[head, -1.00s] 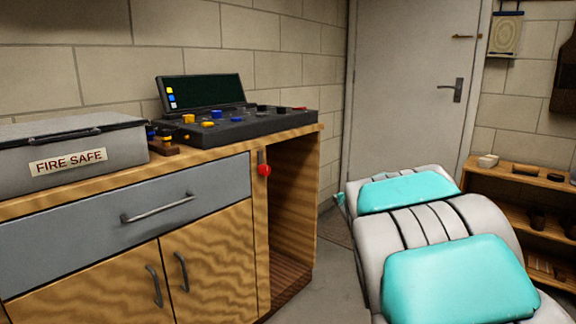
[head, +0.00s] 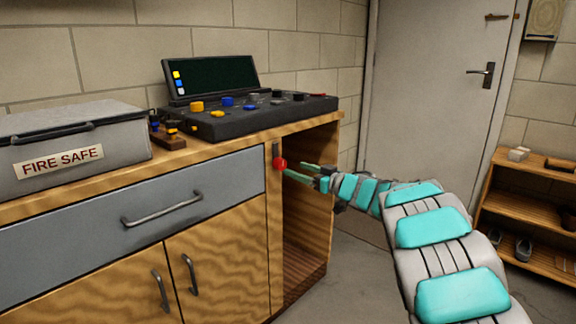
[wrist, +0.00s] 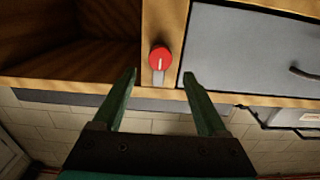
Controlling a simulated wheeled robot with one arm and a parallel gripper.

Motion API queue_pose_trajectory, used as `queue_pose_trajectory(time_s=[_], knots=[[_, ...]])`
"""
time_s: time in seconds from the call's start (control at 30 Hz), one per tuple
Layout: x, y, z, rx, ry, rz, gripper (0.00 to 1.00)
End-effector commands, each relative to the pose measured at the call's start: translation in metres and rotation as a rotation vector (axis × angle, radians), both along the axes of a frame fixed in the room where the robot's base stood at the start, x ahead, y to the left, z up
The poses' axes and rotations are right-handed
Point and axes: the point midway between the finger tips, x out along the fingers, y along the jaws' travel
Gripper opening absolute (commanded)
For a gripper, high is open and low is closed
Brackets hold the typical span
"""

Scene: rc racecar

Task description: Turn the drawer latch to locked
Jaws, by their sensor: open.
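The drawer latch is a round red knob (head: 280,164) on the narrow wooden post right of the grey drawer (head: 150,203). A small metal tab shows above it. In the wrist view, which looks upside down, the red knob (wrist: 160,58) has a short white line running up and down the picture, in line with the metal tab (wrist: 158,77). The drawer front (wrist: 240,50) is shut. My gripper (head: 295,169) reaches in from the right with its green fingers open. In the wrist view, the fingertips (wrist: 160,74) lie either side of the knob, with a visible gap on each side.
The wooden cabinet (head: 228,258) has an open bay (head: 305,215) right of the post. A grey fire safe (head: 75,147) and a black control console (head: 250,118) stand on top. A door (head: 425,100) and a wooden shelf (head: 515,207) are behind my arm.

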Motion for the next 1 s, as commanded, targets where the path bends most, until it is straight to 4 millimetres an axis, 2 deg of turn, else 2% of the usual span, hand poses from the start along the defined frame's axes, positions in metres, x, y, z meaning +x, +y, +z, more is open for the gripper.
queue_pose_trajectory(time_s=[0.2, 0.33, 0.5, 0.7, 1.0], knots=[[0.02, 0.029, 0.0, 0.0, -0.001, 0.004, 0.75], [0.03, 0.04, -0.002, -0.001, 0.002, 0.001, 0.75], [0.035, 0.047, -0.001, 0.001, 0.001, 0.001, 0.75], [0.035, 0.046, -0.001, 0.0, 0.001, 0.0, 0.75], [0.035, 0.046, -0.001, -0.001, 0.001, -0.001, 0.41]])
